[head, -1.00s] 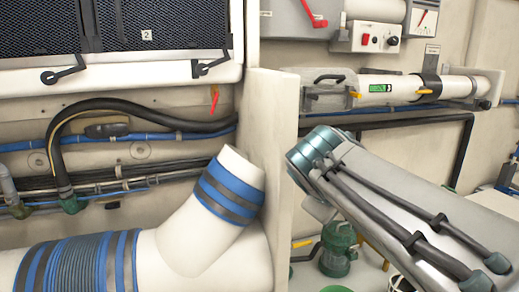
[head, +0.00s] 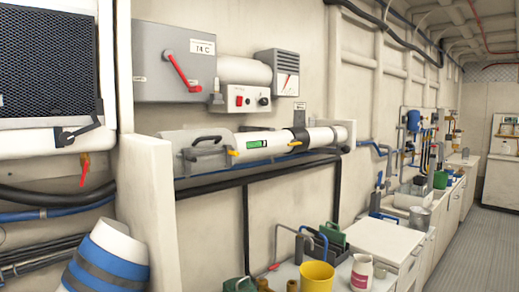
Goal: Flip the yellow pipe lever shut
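A white horizontal cylinder (head: 275,143) with a green display is mounted on the wall left of centre in the head view. A small yellow lever-like piece (head: 234,153) sits near its left end, and another yellow piece (head: 296,144) sits beside the dark band toward its right end. I cannot tell which of these, if either, is the yellow pipe lever, or whether it is open or shut. My gripper is not in view.
A grey box with a red lever (head: 181,72) hangs above the cylinder. A white counter (head: 385,241) below holds a yellow cup (head: 317,275) and a white jug (head: 362,272). Clear grey floor (head: 476,225) runs along the right.

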